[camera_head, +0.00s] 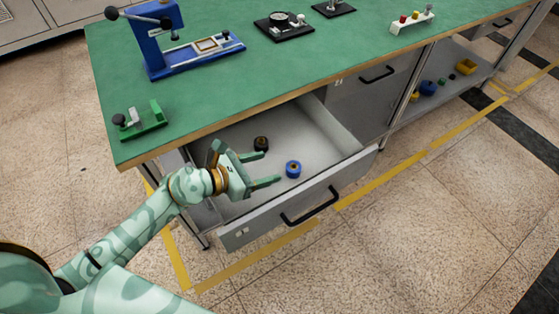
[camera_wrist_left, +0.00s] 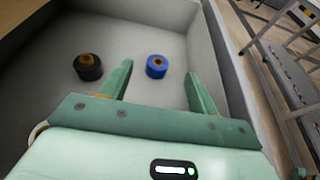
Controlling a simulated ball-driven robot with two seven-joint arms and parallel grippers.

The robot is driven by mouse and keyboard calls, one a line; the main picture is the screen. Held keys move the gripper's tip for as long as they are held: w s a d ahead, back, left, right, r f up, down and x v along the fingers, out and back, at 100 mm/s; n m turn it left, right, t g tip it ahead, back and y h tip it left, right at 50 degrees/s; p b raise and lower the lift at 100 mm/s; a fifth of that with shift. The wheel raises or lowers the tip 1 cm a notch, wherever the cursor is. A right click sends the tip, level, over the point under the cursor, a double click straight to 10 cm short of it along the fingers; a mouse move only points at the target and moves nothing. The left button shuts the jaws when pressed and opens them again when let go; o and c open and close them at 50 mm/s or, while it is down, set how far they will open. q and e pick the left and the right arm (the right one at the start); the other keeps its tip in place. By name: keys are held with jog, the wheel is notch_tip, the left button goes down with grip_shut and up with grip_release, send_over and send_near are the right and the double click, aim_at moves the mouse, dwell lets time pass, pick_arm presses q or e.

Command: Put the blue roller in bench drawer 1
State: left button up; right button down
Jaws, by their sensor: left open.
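The blue roller (camera_head: 293,169) sits on the floor of the open bench drawer (camera_head: 327,124), toward the drawer's front. My left gripper (camera_head: 270,168) is over the drawer with its fingers spread and nothing between them. In the left wrist view the blue roller (camera_wrist_left: 157,66) shows beyond and between the fingertips of my left gripper (camera_wrist_left: 160,75), apart from them. A black roller with a brownish-yellow centre (camera_head: 261,143) also sits in the drawer, farther back; it also shows in the left wrist view (camera_wrist_left: 88,67). My right gripper is not in view.
The green bench top (camera_head: 220,85) overhangs the back of the drawer. It carries a blue press-like fixture (camera_head: 165,45), a green clamp (camera_head: 148,120) and other small fixtures. A lower shelf (camera_head: 440,80) at right holds several coloured parts. Open floor lies in front.

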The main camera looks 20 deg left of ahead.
pick_arm(q)
jog(key=v, duration=0.5)
jog(key=shift+r+p, duration=0.1)
jog(key=shift+p, duration=0.25)
dwell(0.8)
